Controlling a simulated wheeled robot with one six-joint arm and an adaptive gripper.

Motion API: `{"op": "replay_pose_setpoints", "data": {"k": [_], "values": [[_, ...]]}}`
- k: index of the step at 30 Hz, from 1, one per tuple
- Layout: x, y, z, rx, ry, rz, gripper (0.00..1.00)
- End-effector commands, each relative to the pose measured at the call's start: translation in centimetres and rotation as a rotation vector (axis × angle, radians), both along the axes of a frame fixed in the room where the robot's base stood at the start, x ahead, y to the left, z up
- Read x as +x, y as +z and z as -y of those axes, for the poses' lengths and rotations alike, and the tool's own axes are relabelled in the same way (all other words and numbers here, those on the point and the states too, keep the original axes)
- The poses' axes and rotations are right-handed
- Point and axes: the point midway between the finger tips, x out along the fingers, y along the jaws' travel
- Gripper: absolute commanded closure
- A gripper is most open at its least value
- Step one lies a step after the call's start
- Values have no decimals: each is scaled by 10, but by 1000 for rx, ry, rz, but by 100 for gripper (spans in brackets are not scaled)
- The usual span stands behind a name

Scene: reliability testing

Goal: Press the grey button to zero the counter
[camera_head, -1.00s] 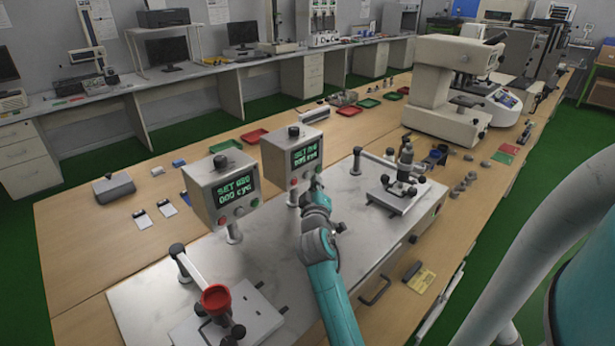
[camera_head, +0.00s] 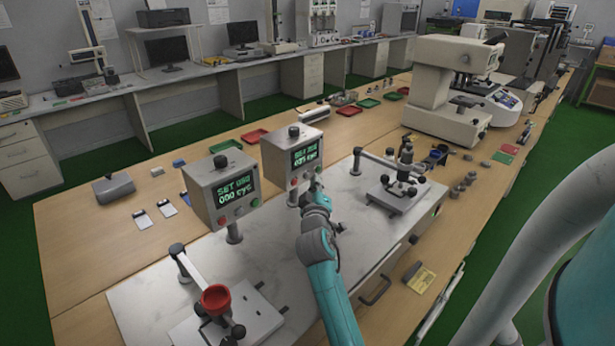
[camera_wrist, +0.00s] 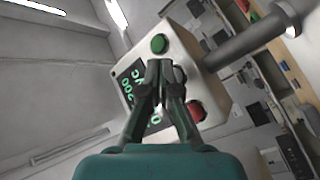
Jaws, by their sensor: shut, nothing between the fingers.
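Two grey counter boxes stand on posts, the left one (camera_head: 205,190) and the right one (camera_head: 275,160), each with a green-lit display and a row of buttons. My gripper (camera_head: 317,182) is at the button side of the right box. In the wrist view my gripper (camera_wrist: 160,65) is shut and empty, its fingertips in front of that box (camera_wrist: 212,88), between its green button (camera_wrist: 159,43) and red button (camera_wrist: 195,110). The fingers mostly cover the grey button (camera_wrist: 180,74) and part of the display (camera_wrist: 127,92). Whether the tips touch the button cannot be told.
A lever fixture with a red cup (camera_head: 216,298) stands at the front left. Another lever fixture (camera_head: 402,185) stands right of my arm. A microscope-like machine (camera_head: 440,85) is farther back. The bench at left (camera_head: 90,250) has free room.

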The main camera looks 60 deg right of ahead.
Motion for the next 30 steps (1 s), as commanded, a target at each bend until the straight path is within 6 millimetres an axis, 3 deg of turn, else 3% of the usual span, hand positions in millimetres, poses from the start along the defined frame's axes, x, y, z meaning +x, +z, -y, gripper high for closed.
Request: {"op": "replay_pose_setpoints", "data": {"k": [30], "values": [[8, 0, 2, 0, 0, 0, 100]]}}
